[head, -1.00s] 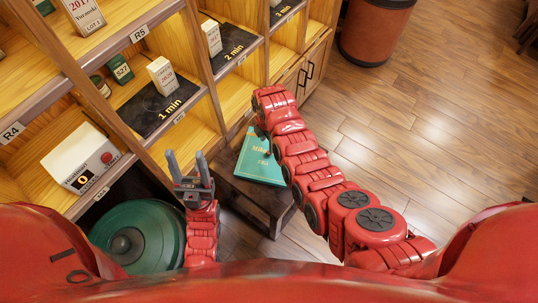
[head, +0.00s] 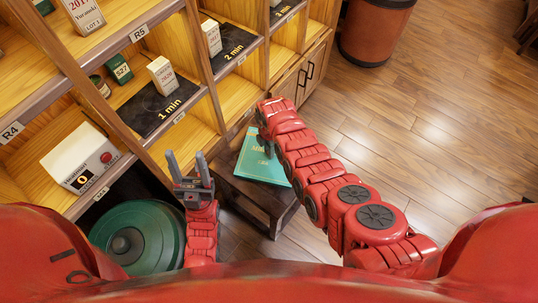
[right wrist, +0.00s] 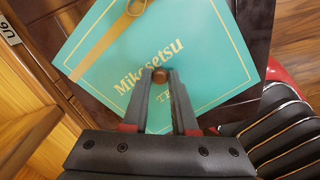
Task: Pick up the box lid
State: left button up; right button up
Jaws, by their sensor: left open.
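The box lid (head: 262,163) is a flat teal panel with gold lettering, at the low dark stool in the middle of the head view. In the right wrist view the lid (right wrist: 205,55) fills the upper middle and has a small round brown knob (right wrist: 160,75). My right gripper (right wrist: 160,76) has its fingertips close together on both sides of this knob, with no clear gap. In the head view my right arm hides the knob and this gripper. I cannot tell whether the lid is raised. My left gripper (head: 187,158) is open and empty, left of the lid.
The dark stool (head: 272,208) stands beside the wooden shelves (head: 190,132). A white scale (head: 82,160) and black timer mats (head: 155,108) sit on the shelves. A green round container (head: 150,225) is at lower left. A brown bin (head: 375,30) stands behind. The floor at right is clear.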

grip_shut()
jog(key=shift+r, duration=0.2)
